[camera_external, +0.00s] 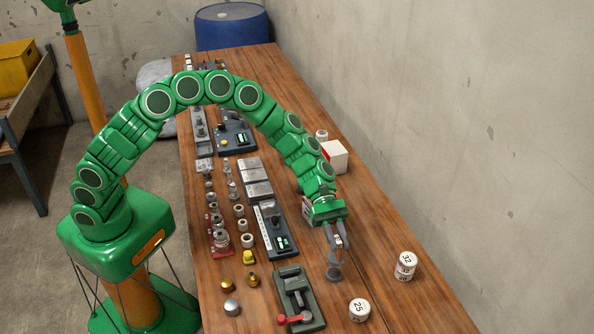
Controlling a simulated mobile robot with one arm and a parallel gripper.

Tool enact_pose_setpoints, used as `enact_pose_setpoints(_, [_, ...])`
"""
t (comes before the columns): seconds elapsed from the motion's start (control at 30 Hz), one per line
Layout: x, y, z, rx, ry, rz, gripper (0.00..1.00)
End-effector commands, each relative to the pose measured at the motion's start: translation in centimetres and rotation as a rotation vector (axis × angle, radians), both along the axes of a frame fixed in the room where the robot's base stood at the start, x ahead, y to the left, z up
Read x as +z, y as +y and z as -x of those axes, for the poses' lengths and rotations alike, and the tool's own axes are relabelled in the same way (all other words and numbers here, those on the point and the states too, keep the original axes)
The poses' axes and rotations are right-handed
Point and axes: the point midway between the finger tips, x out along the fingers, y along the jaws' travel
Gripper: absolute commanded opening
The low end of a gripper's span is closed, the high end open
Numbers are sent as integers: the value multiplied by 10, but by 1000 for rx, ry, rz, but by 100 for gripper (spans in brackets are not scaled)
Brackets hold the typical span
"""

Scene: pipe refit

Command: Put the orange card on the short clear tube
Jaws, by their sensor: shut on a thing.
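My gripper (338,243) is at the right half of the bench, pointing down, with its grey fingers shut. A small orange-red patch shows between the fingers; it seems to be the orange card (339,240), mostly hidden by them. A short, greyish clear tube (333,268) stands upright on the bench directly under the fingertips. Its upper part is hard to tell from the fingers, and I cannot tell whether the card touches it.
A grey clamp fixture with a red handle (295,300) stands left of the tube. White labelled cylinders (359,309) and (405,265) stand to the right. A white and red box (335,157) is behind. Fittings and grey devices (270,225) crowd the left side; the right edge is mostly clear.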

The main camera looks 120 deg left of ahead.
Motion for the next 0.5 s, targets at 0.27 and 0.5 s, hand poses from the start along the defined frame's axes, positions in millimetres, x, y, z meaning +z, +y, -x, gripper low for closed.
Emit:
enact_pose_setpoints(0.27, [-3,0,0,0,0,0,25])
enact_pose_setpoints(0.5, [-2,0,0,0,0,0,48])
